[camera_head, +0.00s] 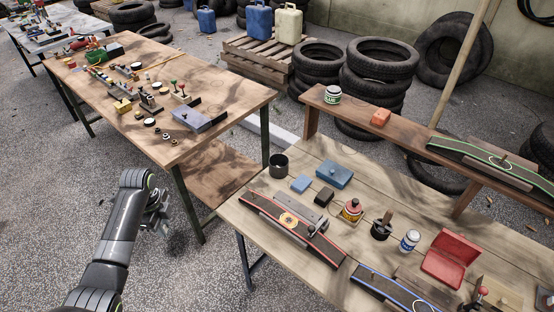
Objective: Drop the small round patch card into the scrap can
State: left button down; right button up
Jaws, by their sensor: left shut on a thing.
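My left gripper (157,213) is low at the left, over the gravel, beside the long brown table and away from the near bench. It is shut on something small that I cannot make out. A dark grey open can (278,165), which looks like the scrap can, stands upright at the back left corner of the near bench. It is to the right of my gripper and apart from it. I cannot tell a separate small patch card. My right gripper is not in view.
A raised shelf (350,108) runs behind. The brown table (232,88) is cluttered with small parts.

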aim_at(275, 174)
jog(key=i+j+z, duration=0.15)
jog(key=z, duration=0.15)
jog(key=i+j+z, duration=0.1)
jog(key=j+z, duration=0.2)
jog(key=i+j+z, duration=0.45)
jog(key=i, duration=0.15)
